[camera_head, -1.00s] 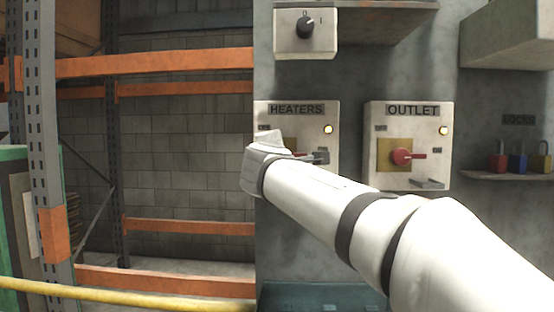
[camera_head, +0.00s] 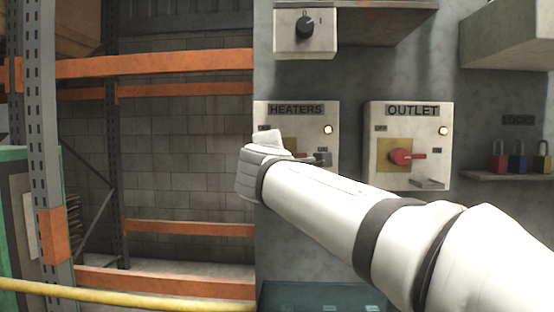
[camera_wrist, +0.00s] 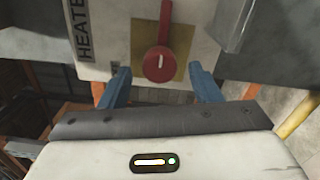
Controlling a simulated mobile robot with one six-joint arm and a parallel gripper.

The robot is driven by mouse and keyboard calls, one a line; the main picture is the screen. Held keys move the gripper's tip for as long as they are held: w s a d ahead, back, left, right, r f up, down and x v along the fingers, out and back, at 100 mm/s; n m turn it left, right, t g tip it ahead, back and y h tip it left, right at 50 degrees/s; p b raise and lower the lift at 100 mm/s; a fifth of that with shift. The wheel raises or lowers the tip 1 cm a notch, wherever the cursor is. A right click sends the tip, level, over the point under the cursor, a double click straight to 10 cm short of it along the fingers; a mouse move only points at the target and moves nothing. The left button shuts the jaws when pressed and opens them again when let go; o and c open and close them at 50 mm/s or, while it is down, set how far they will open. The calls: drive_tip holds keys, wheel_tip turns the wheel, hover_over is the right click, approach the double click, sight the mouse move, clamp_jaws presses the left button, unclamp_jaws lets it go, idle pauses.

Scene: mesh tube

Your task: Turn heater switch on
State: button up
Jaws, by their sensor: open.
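The heaters box (camera_head: 304,120) is a pale panel on the wall, with its label at the top and a lit yellow light. Its red rotary switch (camera_wrist: 160,62) on a yellow plate shows clearly in the wrist view, with its handle pointing to the top of that picture. My gripper (camera_wrist: 158,75) is open and empty. Its two blue fingers lie on either side of the switch's round hub, with gaps to both. In the head view my wrist and arm hide most of the heaters switch, and I cannot tell how far the fingertips are from the panel.
The outlet box (camera_head: 407,125), with a similar red switch (camera_head: 402,157), is to the right. A knob box (camera_head: 306,35) is above. Colored padlocks (camera_head: 517,162) stand on a shelf at right. A grey metal bracket (camera_wrist: 234,24) juts out near the switch in the wrist view.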

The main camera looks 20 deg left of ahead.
drive_tip(key=v, duration=0.4)
drive_tip(key=shift+s+d, duration=0.1)
drive_tip(key=shift+s, duration=0.25)
drive_tip(key=s+d+f+m+g+h+p, duration=0.1)
drive_tip(key=d+f+m+g+h+p, duration=0.35)
drive_tip(key=d, duration=0.75)
drive_tip(key=d+f+m+g+h+p, duration=0.25)
drive_tip(key=d+f+m+p, duration=0.4)
drive_tip(key=d, duration=0.55)
drive_tip(key=s+d+f+m+g+y+p, duration=0.1)
drive_tip(key=s+d+f+m+g+p, duration=0.3)
drive_tip(key=s, duration=0.5)
drive_tip(key=s+d+f+m+g+y+p, duration=0.2)
drive_tip(key=s+d+f+m+g+p, duration=0.2)
drive_tip(key=s+d+f+m+p, duration=0.2)
drive_tip(key=s+m, duration=0.2)
drive_tip(key=s, duration=0.2)
drive_tip(key=shift+f, duration=0.1)
